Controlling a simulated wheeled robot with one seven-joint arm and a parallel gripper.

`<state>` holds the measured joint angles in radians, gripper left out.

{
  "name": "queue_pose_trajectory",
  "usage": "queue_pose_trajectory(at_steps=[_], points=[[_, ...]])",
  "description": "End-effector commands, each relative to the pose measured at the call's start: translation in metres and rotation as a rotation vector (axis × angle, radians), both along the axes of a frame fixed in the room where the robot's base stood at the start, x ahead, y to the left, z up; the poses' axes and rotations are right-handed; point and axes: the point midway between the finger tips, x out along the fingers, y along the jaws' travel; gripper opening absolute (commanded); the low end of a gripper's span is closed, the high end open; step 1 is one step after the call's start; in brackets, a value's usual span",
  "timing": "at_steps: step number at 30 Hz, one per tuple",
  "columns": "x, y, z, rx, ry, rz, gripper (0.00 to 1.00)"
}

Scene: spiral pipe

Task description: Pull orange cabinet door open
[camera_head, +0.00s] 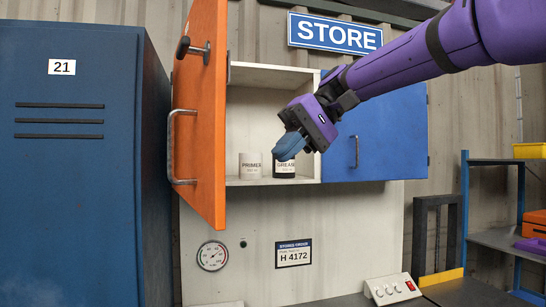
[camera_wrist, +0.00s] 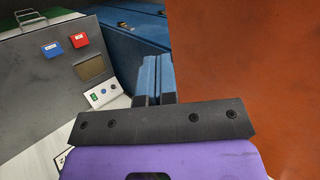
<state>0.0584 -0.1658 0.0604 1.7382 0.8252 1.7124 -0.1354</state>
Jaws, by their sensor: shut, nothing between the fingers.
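The orange cabinet door (camera_head: 205,120) stands swung wide open at the left of the wall cabinet. Its metal handle (camera_head: 172,147) and a dark-knobbed latch (camera_head: 183,47) stick out to the left from its outer face. My gripper (camera_head: 284,150) has its blue fingers together and empty, in front of the open compartment, to the right of the door and apart from the handle. In the wrist view the fingers (camera_wrist: 156,62) point away from me. A plain orange face of the door (camera_wrist: 240,60) fills the right side there; I cannot tell the exact gap.
Inside the compartment stand a white PRIMER can (camera_head: 250,166) and a dark GREASE can (camera_head: 284,168). A blue door (camera_head: 375,130) closes the right half. A tall blue locker (camera_head: 75,180) stands left. A switch box (camera_head: 391,289) is below; shelves (camera_head: 500,240) are right.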

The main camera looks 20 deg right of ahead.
Motion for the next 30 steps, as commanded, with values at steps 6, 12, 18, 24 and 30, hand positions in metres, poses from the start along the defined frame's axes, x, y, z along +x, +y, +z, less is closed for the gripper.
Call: queue_pose_trajectory(at_steps=[6, 12, 18, 24, 30], points=[[-0.007, 0.029, -0.028, -0.001, 0.002, 0.001, 0.0], [-0.012, 0.055, -0.054, -0.003, 0.003, -0.001, 0.0], [-0.017, 0.082, -0.055, -0.002, 0.0, 0.0, 0.0], [-0.019, 0.095, -0.055, -0.002, 0.0, -0.002, 0.0], [-0.019, 0.097, -0.055, -0.002, 0.0, -0.002, 0.0]])
